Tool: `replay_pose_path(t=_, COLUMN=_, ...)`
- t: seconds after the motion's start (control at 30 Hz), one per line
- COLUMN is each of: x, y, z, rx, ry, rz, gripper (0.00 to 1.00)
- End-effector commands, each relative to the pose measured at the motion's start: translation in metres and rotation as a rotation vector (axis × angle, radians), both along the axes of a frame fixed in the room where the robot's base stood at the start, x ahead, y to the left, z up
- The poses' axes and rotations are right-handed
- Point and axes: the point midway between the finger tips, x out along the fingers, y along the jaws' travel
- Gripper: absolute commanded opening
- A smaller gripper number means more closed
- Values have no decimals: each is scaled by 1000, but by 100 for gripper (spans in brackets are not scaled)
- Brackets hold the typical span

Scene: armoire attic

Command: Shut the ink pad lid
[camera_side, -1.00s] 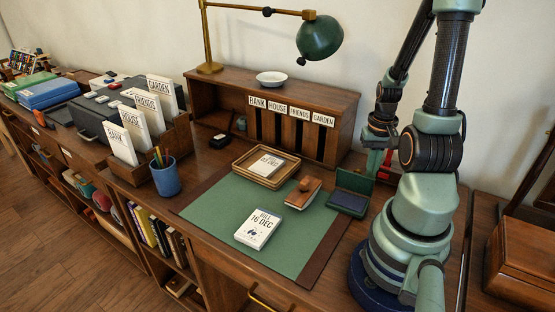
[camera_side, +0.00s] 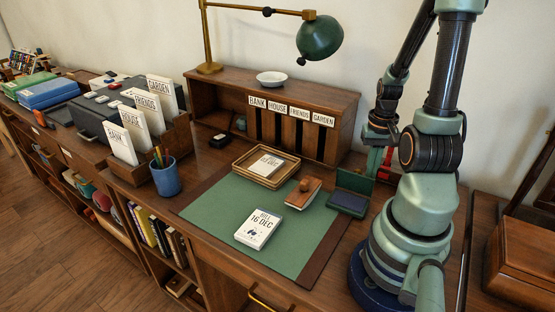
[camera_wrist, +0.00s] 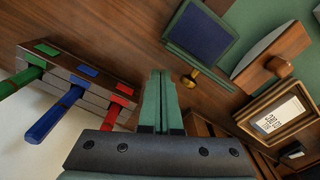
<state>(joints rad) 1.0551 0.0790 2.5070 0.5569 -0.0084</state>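The ink pad (camera_side: 347,203) lies on the desk at the right edge of the green mat, its dark blue pad uncovered. Its green lid (camera_side: 355,182) stands raised at the back. In the wrist view the blue pad (camera_wrist: 198,37) is at the upper right, with the lid (camera_wrist: 197,71) seen nearly edge-on and a brass knob (camera_wrist: 190,78) beside it. My gripper (camera_wrist: 161,75) has its two green fingers together with nothing between them. It is apart from the lid, to its left in the wrist view. In the side view the fingertips are hard to make out.
A wooden stamp (camera_side: 303,193) lies beside the ink pad. A wooden tray (camera_side: 245,178) with a card is farther left, and a card stack (camera_side: 257,228) lies on the mat. A rack with coloured handles (camera_wrist: 80,75) stands close left of my gripper in the wrist view.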

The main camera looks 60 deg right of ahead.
Motion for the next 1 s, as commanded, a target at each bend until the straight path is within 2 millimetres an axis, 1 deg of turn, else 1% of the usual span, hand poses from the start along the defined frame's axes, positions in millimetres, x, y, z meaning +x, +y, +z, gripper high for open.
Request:
replay_pose_path(t=0.1, x=1, y=-1, z=10, rx=-5, ry=-3, rz=0, gripper=0)
replay_pose_path(t=0.7, x=1, y=-1, z=53, rx=-4, ry=-3, rz=0, gripper=0)
replay_pose_path(t=0.83, x=0, y=-1, z=61, rx=-3, ry=-2, rz=0, gripper=0)
replay_pose_path(t=1.0, x=0, y=0, z=64, rx=-2, ry=-1, rz=0, gripper=0)
